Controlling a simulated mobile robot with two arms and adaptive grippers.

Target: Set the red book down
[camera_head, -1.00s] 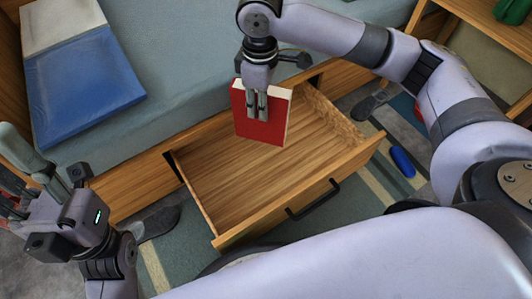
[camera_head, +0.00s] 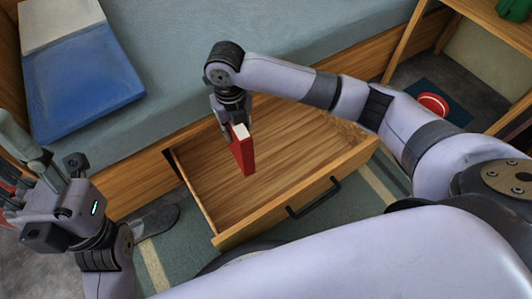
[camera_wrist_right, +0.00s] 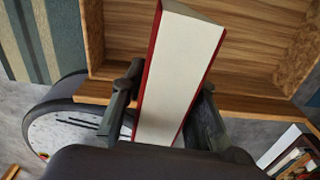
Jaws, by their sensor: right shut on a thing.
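The red book (camera_head: 243,156) has a red cover and pale page edges. My right gripper (camera_head: 228,124) is shut on it in the head view and holds it from above, upright, over the left part of an open, empty wooden drawer (camera_head: 300,150). I cannot tell whether the book's lower edge touches the drawer floor. In the right wrist view the book's pale page edge (camera_wrist_right: 180,70) stands between the two dark fingers (camera_wrist_right: 163,108). My left gripper (camera_head: 28,178) is at the left edge of the head view, away from the book; its finger opening is unclear.
The drawer has a black handle (camera_head: 313,198) on its front and slides out from under a bed (camera_head: 230,50). A blue and white pillow (camera_head: 85,85) lies on the bed. A wooden shelf (camera_head: 500,35) stands at right. A red round thing (camera_head: 433,103) lies near it.

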